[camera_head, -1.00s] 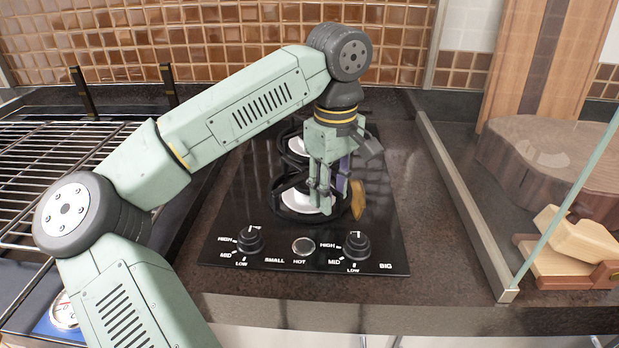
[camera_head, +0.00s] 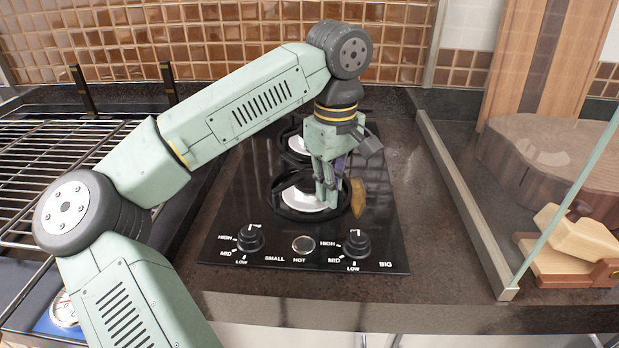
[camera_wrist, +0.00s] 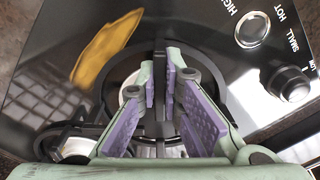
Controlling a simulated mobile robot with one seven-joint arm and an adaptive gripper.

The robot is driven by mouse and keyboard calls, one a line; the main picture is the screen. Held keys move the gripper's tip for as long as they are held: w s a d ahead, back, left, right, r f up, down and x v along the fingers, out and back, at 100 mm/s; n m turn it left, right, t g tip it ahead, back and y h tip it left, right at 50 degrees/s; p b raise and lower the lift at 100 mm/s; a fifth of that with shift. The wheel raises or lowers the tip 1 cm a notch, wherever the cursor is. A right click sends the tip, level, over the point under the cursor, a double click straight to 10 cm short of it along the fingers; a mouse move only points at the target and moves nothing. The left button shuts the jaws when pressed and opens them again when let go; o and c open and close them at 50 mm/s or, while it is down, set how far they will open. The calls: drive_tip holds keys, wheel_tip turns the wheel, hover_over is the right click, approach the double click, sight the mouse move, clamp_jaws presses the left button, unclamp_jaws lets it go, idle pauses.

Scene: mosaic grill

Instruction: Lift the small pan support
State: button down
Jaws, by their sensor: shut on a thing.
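The black pan support (camera_head: 290,212) is a round ring with prongs on the front burner of the hob, around a pale burner plate. My gripper (camera_head: 328,205) points down at the right part of this ring. In the wrist view its purple-padded fingers (camera_wrist: 161,78) are shut on a dark upright bar of the pan support (camera_wrist: 161,55). The ring looks level and low over the hob; I cannot tell whether it still touches it. A second black support (camera_head: 284,148) sits on the rear burner, partly hidden by my arm.
The black hob (camera_head: 235,205) has two knobs (camera_head: 250,238) and a button along its front. A wire grill (camera_head: 60,150) is at the left. A glass panel's metal rail (camera_head: 450,185) and a wooden block (camera_head: 560,165) stand at the right. The counter's front strip is clear.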

idle(0.3)
drive_tip(key=shift+r+b, duration=0.3)
drive_tip(key=shift+r, duration=0.35)
wheel_tip(320, 180, up, 2)
drive_tip(key=shift+r+b, duration=0.15)
drive_tip(key=shift+b, duration=0.2)
drive_tip(key=s+r+b, duration=0.1)
drive_tip(key=s+b, duration=0.2)
drive_tip(key=s, duration=1.2)
wheel_tip(320, 180, up, 7)
drive_tip(key=s+p, duration=0.1)
drive_tip(key=p, duration=0.6)
drive_tip(key=shift+r, duration=0.2)
